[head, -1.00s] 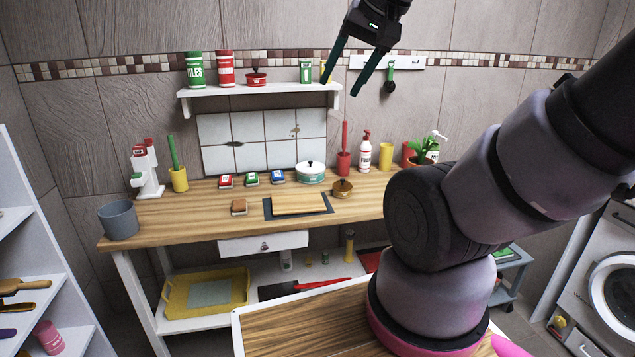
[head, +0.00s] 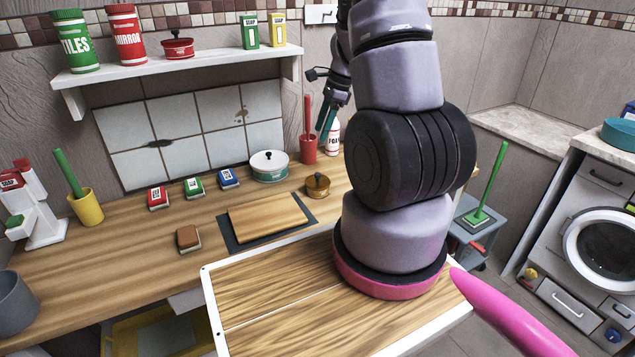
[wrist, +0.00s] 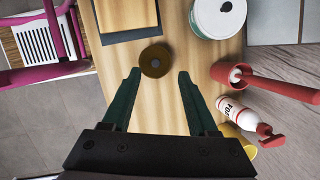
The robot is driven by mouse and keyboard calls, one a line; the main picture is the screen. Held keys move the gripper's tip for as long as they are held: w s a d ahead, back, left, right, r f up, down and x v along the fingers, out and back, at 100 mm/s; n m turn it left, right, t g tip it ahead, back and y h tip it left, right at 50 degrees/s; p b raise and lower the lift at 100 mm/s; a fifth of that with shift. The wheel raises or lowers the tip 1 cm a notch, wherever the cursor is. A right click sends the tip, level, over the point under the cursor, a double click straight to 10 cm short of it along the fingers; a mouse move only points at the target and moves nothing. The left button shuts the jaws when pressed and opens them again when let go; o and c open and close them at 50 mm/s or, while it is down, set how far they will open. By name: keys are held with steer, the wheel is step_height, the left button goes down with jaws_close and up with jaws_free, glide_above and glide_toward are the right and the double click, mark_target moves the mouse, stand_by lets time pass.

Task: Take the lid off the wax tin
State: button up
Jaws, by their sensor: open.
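Three lidded tins are in the head view: a brass-brown one with a knob (head: 317,187) and a white-and-teal one with a dark knob (head: 269,167) on the bench, and a red one (head: 177,46) on the shelf. I cannot read which is labelled wax. All three lids are on. My gripper (wrist: 159,75) is open and empty. In the wrist view the brass tin (wrist: 155,61) shows between and just beyond its fingertips, apart from them; the white-and-teal tin (wrist: 219,15) is farther right. In the head view my gripper is partly hidden by my arm.
A red cup with a red handle (head: 309,148) and a white-and-red bottle (head: 332,137) stand close by the gripper. A wooden board on a dark mat (head: 268,216) lies left of the brass tin. The shelf (head: 180,66) overhangs the back.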

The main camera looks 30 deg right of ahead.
steer(key=m, duration=0.2)
glide_toward(318, 174)
steer(key=shift+w+a+f+g, duration=0.1)
steer(key=shift+f+g, duration=0.05)
steer(key=shift+f, duration=0.4)
steer(key=shift+w+a+f+g, duration=0.1)
steer(key=shift+w+f+g, duration=0.05)
steer(key=shift+f, duration=0.4)
steer(key=shift+x, duration=3.2)
steer(key=shift+w+a, duration=0.1)
steer(key=shift+r, duration=0.1)
jaws_close()
